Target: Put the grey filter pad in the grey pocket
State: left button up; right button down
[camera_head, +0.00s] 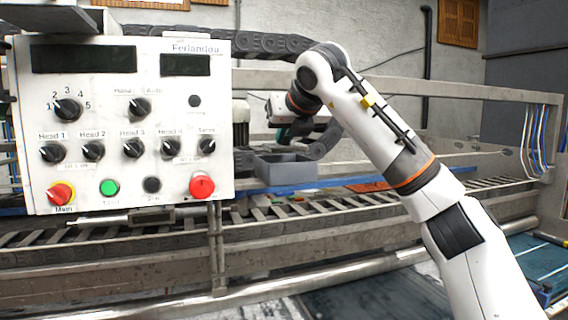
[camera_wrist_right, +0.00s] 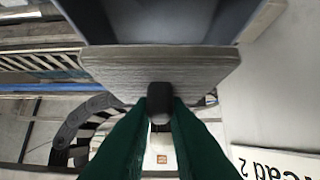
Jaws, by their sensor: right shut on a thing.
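The grey pocket (camera_head: 287,170) is an open box to the right of the control panel. Its dark inside shows at the top of the right wrist view (camera_wrist_right: 170,22). My right gripper (camera_head: 282,134) is above the pocket, and its green fingers also show in the right wrist view (camera_wrist_right: 160,108). They are shut on a small dark knob that appears to belong to the grey filter pad (camera_wrist_right: 125,66), a streaked flat slab. The pad overlaps the pocket's near side in that view; whether they touch I cannot tell. I cannot make out the pad in the head view. My left gripper is out of view.
A white control panel (camera_head: 125,185) with knobs and buttons stands close on the left. A slatted conveyor (camera_head: 330,216) and metal rails (camera_head: 440,90) run across the scene. A black cable chain (camera_head: 225,42) arches behind the panel.

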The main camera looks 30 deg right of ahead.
jog(key=shift+s+f, duration=0.45)
jog(key=shift+f, duration=0.3)
jog(key=f, duration=0.2)
jog(key=w+f, duration=0.1)
jog(key=shift+f+p, duration=0.3)
jog(key=shift+f, duration=0.25)
jog(key=shift+s, duration=0.2)
jog(key=shift+f+b, duration=0.15)
jog(key=shift+b, duration=0.15)
jog(key=c, duration=1.4)
grip_release()
jog(key=shift+w, duration=0.1)
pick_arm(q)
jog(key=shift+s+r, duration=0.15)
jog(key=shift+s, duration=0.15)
